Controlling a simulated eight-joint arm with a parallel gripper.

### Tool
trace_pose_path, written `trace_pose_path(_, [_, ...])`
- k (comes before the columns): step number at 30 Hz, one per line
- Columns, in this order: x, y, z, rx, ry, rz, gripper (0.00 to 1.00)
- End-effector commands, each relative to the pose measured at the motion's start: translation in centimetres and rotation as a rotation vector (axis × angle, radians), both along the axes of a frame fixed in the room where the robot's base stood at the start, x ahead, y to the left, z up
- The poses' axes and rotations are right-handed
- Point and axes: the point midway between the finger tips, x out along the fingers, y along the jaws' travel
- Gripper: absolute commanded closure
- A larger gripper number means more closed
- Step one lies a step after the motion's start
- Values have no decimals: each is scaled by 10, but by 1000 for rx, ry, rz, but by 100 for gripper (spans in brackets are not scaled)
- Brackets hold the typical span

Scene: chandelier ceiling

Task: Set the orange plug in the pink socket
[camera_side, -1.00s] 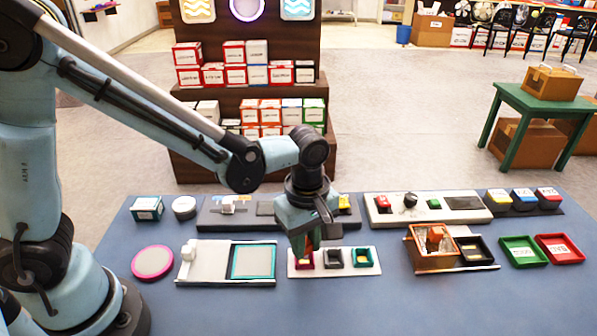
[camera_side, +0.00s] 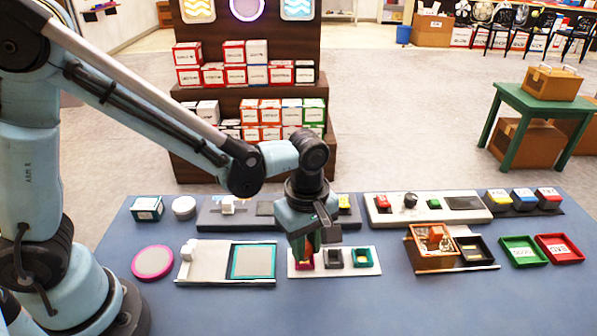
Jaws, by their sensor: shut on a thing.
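The pink socket (camera_side: 304,266) is the leftmost of three sockets on a white strip (camera_side: 318,273) at the front middle of the blue table. My gripper (camera_side: 306,246) points down right over it, shut on the orange plug (camera_side: 309,243). Only a narrow part of the plug shows between the fingers. The plug's lower end is at the pink socket's opening; I cannot tell how deep it sits. A dark grey socket (camera_side: 334,258) and a teal socket (camera_side: 363,257) are to the right on the same strip.
A white board with a teal-framed pad (camera_side: 253,261) lies left of the strip. A brown box (camera_side: 433,243) and a black tray (camera_side: 473,250) stand to the right. Behind are panels with a red button (camera_side: 382,202) and a black knob (camera_side: 410,200). The table's front is clear.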

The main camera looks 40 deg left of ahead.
Motion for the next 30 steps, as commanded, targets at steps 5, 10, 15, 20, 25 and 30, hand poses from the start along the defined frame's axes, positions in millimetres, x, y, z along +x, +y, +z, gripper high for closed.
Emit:
trace_pose_path(5, [0,0,0,0,0,0,100])
trace_pose_path(10, [0,0,-3,0,0,0,100])
trace_pose_path(15, [0,0,-4,0,0,0,100])
trace_pose_path(20, [0,0,-4,0,0,0,100])
trace_pose_path(25, [0,0,-4,0,0,0,54])
trace_pose_path(30, [0,0,-4,0,0,0,46])
